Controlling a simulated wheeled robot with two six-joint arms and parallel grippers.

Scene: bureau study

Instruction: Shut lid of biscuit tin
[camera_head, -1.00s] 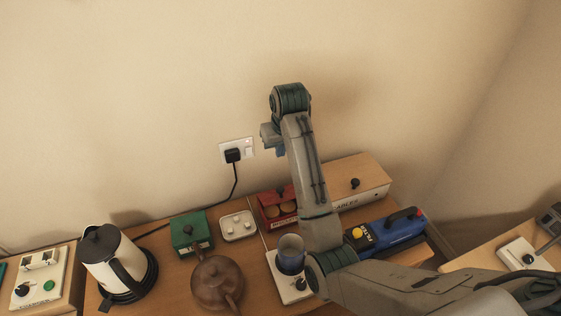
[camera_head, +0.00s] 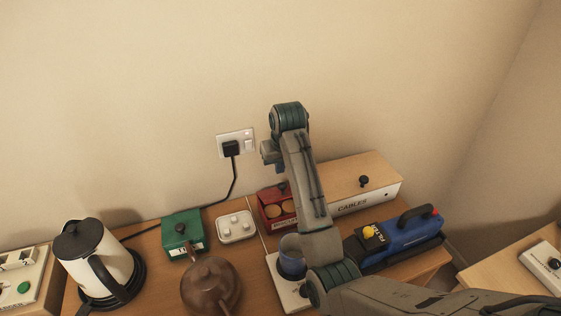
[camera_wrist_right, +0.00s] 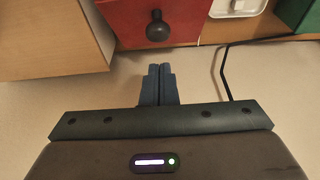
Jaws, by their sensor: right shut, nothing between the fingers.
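My forearm partly hides the tin in the head view. My left gripper is not in view.
The wooden cables box (camera_head: 352,180) is close right of the tin. A plugged socket (camera_head: 235,143) is on the wall.

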